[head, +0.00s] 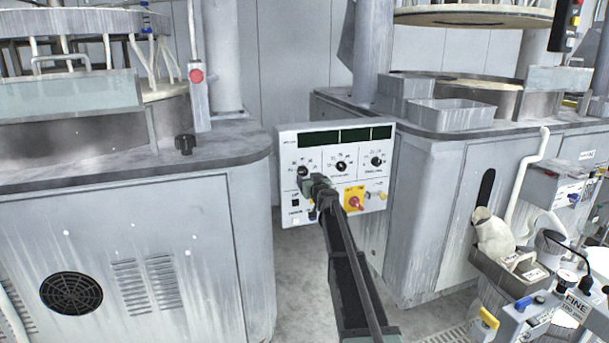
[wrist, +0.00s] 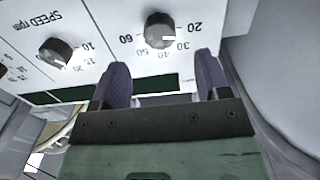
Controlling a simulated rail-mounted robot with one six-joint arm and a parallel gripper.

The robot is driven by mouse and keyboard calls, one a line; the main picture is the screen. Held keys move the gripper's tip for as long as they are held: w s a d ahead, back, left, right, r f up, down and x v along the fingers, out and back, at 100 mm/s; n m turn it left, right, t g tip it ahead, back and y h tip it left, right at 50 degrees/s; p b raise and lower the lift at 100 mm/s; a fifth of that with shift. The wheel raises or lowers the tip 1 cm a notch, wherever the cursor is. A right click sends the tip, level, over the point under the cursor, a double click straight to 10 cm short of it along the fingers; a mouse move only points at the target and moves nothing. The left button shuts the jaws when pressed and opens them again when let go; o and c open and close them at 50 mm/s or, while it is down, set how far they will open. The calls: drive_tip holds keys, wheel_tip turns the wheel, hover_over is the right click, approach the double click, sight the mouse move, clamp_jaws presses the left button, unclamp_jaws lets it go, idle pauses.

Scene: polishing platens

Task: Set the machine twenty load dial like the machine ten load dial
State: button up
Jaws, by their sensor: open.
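A white control panel (head: 290,150) stands between two machines, with three black dials in a row. The left dial (head: 303,171) is partly covered by my gripper (head: 312,183). In the wrist view the panel is upside down. There a black dial (wrist: 158,30) with a scale from 20 to 60 sits just beyond my gripper (wrist: 162,72). Its white mark points right, between 20 and 30. My two purple-grey fingers are open, one to each side of the dial, with a gap visible between. I cannot read a machine number or a load label.
A SPEED rpm dial (wrist: 55,52) is beside it. The panel also carries dark displays (head: 343,136), a red knob on a yellow plate (head: 354,199) and small switches. Machine bodies stand left (head: 235,190) and right (head: 425,190). Clutter fills the lower right; some floor shows below the panel.

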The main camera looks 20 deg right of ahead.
sight(304, 172)
drive_tip(key=w, duration=0.6)
drive_tip(key=shift+w+d, duration=0.1)
drive_tip(key=shift+d, duration=0.2)
drive_tip(key=c, duration=0.9)
drive_tip(key=shift+m, duration=0.4)
drive_tip(key=m, duration=1.1)
drive_tip(key=shift+m, duration=0.3)
drive_tip(key=m, duration=1.1)
drive_tip(key=shift+m, duration=0.3)
